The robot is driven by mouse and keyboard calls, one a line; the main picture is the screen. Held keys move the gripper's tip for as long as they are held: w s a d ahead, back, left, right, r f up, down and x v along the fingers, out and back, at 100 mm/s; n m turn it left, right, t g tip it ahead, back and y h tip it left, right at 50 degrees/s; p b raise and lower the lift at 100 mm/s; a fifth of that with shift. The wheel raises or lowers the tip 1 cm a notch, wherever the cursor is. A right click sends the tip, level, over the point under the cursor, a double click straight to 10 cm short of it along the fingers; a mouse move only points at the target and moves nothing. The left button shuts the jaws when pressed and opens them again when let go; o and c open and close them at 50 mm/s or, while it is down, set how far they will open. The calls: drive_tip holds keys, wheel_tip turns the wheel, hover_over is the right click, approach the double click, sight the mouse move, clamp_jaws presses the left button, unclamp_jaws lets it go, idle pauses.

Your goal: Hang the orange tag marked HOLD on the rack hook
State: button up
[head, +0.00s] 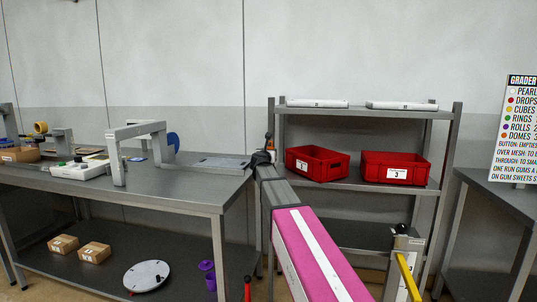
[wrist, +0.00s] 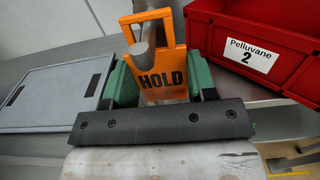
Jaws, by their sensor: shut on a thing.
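The orange tag (wrist: 163,80) with HOLD in black letters fills the middle of the wrist view, its face toward the camera. My gripper (wrist: 161,86) is shut on it, with a green pad at each side. The tag's upper part has a large opening, and a grey rounded post or bar shows through it. I cannot tell whether they touch. In the head view my gripper (head: 264,157) is at the rack's left upright, with a bit of orange above it. The rack (head: 363,111) stands right of the bench. I cannot make out its hook clearly; it may be hidden behind the tag or gripper.
A red bin (wrist: 265,42) labelled Pelluvane 2 is close right of the tag. Two red bins (head: 396,167) stand on the rack's middle shelf. A grey panel (head: 221,162) lies at the bench's right end, and a grey frame (head: 135,135) stands farther left.

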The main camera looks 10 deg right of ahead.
idle(0.3)
drive_tip(key=o, duration=1)
